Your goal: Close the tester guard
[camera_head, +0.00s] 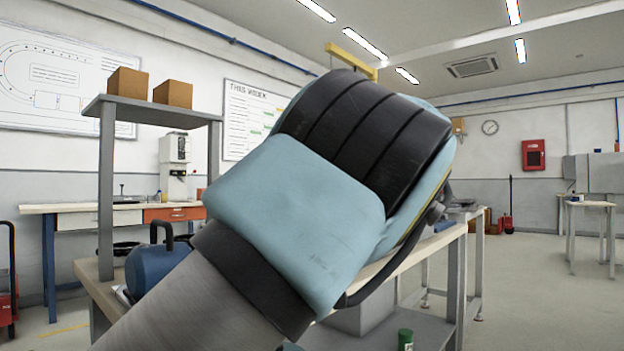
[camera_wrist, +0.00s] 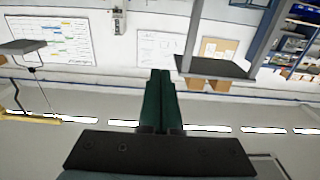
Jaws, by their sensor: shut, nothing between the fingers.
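My gripper (camera_wrist: 161,74) shows in the wrist view as two dark green fingers pressed together, shut and empty. My own blue and black arm fills the middle of the head view and hides my gripper there. A blue rounded body with a dark handle (camera_head: 150,266) sits on the near bench, left of my arm; I cannot tell whether it belongs to the tester. No guard can be clearly made out in either view, and much of the bench top is hidden behind my arm.
The near bench (camera_head: 458,238) runs behind my arm, with a raised shelf (camera_head: 152,108) bearing two cardboard boxes at left. A green can (camera_head: 405,339) stands low at its right. The floor (camera_head: 530,300) at right is clear. The wrist view is upside down, with ceiling lights low.

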